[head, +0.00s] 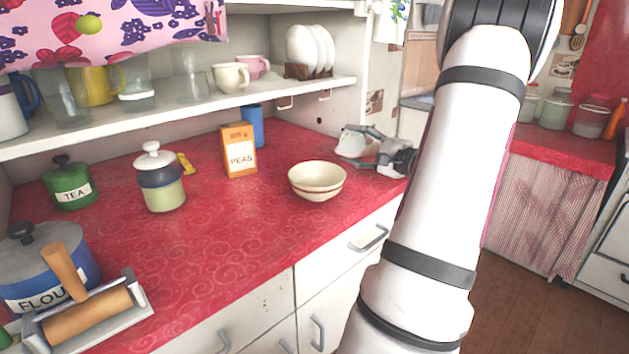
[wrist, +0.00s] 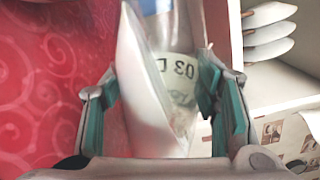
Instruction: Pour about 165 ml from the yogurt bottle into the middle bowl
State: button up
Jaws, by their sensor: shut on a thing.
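My gripper (head: 372,150) is at the back right of the red counter, behind and right of a cream bowl (head: 317,180) with red bands. It is shut on a pale bottle (head: 350,143), which I take for the yogurt bottle. The wrist view shows the bottle's printed label (wrist: 182,68) between the green finger pads of my gripper (wrist: 165,112). A white wedge shape covers part of the bottle there; I cannot tell what it is. The cream bowl is upright near the front edge, and its inside looks empty. No other bowl is clearly visible on the counter.
An orange peas box (head: 239,151) and a blue cup (head: 252,126) stand left of and behind the bowl. A lidded jar (head: 161,180), a tea tin (head: 70,184) and a flour tin (head: 45,270) stand further left. A shelf (head: 180,112) overhangs the back. Counter in front of the box is clear.

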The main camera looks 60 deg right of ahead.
jog(key=shift+w+a+r+n+b, duration=0.1)
jog(key=shift+a+r+n+b, duration=0.35)
jog(key=shift+b, duration=0.2)
jog(key=shift+a+r+n+b, duration=0.15)
jog(key=shift+n+b, duration=0.1)
jog(key=shift+b, duration=0.2)
jog(key=shift+n+b, duration=0.3)
jog(key=shift+b, duration=0.25)
jog(key=shift+d, duration=0.25)
jog(key=shift+n+b, duration=0.6)
jog(key=shift+b, duration=0.6)
jog(key=shift+r+b, duration=0.3)
jog(key=shift+b, duration=0.1)
dwell(1.4)
